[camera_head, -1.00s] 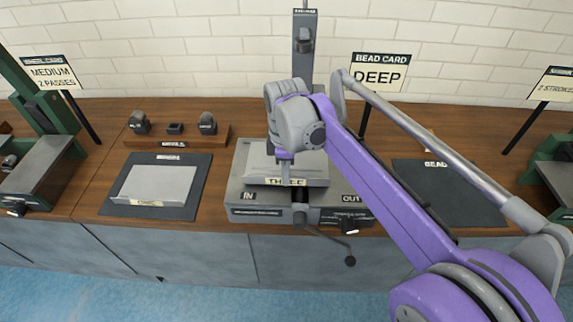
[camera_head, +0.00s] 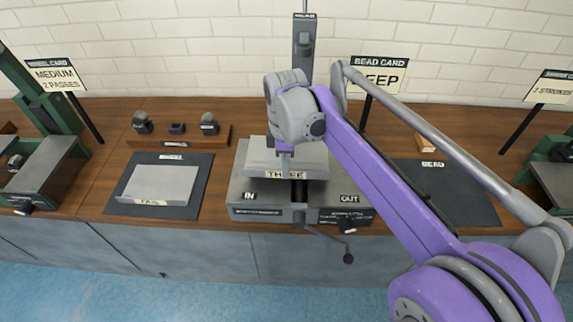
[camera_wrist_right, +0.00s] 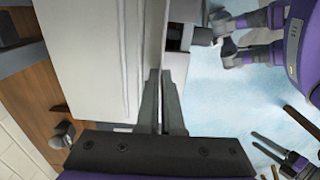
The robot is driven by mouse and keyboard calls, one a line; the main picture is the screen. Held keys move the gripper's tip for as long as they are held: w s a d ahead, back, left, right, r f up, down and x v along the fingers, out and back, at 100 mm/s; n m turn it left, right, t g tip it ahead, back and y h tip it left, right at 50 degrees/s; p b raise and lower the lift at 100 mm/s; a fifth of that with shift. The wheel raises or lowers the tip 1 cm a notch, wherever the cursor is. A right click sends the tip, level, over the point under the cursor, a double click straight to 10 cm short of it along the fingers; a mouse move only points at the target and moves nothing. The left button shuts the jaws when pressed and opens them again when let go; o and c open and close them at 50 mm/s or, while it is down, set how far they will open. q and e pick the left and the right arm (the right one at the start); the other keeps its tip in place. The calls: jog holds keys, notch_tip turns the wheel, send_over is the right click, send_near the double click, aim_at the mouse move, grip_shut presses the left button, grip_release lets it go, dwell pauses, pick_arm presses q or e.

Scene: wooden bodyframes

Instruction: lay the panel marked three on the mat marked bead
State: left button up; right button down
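The panel marked three (camera_head: 310,158) is a pale grey sheet with its THREE label on the front edge. It is over the bed of the grey machine (camera_head: 243,188), slightly raised. My right gripper (camera_head: 287,160) is at its front edge. In the right wrist view the fingers of that gripper (camera_wrist_right: 162,105) are close together, pinching the edge of the pale panel (camera_wrist_right: 100,60). The dark mat marked bead (camera_head: 462,195) lies at right with no panel visible on it; my right arm covers its left part. My left gripper (camera_wrist_right: 270,148) seems to show small at the wrist view's lower right; its opening is unclear.
Another pale panel (camera_head: 160,183) lies on a dark mat (camera_head: 192,205) at left. A wooden rack (camera_head: 218,137) with small dark blocks stands behind it. A crank (camera_head: 330,238) sticks out at the machine's front. The bead card sign (camera_head: 378,76) reads DEEP and stands behind my arm.

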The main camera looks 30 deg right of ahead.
jog(key=shift+r+p, duration=1.95)
jog(key=shift+r, duration=0.9)
jog(key=shift+d+f, duration=0.1)
jog(key=shift+f, duration=0.05)
